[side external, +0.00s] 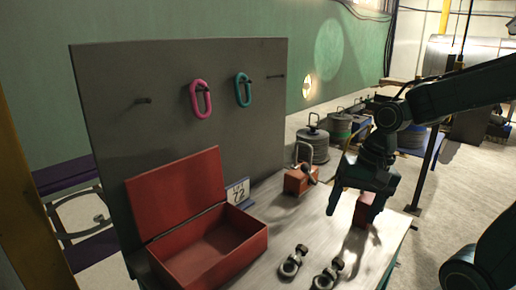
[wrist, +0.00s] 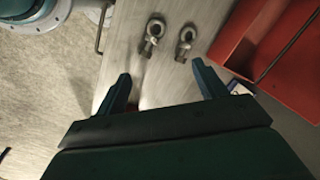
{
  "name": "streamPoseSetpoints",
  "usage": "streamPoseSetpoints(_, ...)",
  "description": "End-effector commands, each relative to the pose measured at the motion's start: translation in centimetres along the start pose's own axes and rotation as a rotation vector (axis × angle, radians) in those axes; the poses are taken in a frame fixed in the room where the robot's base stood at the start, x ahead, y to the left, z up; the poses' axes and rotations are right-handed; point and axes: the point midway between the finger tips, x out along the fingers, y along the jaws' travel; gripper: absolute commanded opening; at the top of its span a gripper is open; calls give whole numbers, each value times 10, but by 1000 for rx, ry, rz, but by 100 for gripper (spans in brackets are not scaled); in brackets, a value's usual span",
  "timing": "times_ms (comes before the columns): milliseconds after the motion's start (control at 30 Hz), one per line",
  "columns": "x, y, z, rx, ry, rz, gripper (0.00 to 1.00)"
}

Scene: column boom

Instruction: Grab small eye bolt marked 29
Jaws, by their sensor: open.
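Two small metal eye bolts lie side by side on the bench. In the side view, one eye bolt (side external: 292,262) is at left and the other eye bolt (side external: 328,276) is nearer the front edge. In the wrist view they show beyond my fingertips, as a left eye bolt (wrist: 152,34) and a right eye bolt (wrist: 185,42). I cannot read a number 29 on either. My gripper (side external: 354,214) is above the bench, behind and to the right of them, pointing down. In the wrist view my gripper (wrist: 161,78) is open, with nothing between its fingers.
An open red box (side external: 208,246) stands left of the bolts, with a card marked 72 (side external: 237,191) beside it. A red block (side external: 364,209) is close by my fingers in the side view. A red padlock-like weight (side external: 298,182) stands behind. A grey board (side external: 150,130) holds pink and teal links.

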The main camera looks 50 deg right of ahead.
Motion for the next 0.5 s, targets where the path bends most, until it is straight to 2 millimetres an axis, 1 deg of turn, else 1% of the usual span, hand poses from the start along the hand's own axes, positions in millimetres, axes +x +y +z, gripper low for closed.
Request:
streamPoseSetpoints(100, 16, 4, -11, 187, -72, 13, 71)
streamPoseSetpoints(300, 40, 12, -26, 493, -184, 31, 71)
streamPoseSetpoints(400, 50, 16, -32, 619, -231, 40, 71)
streamPoseSetpoints(500, 57, 19, -35, 710, -266, 48, 71)
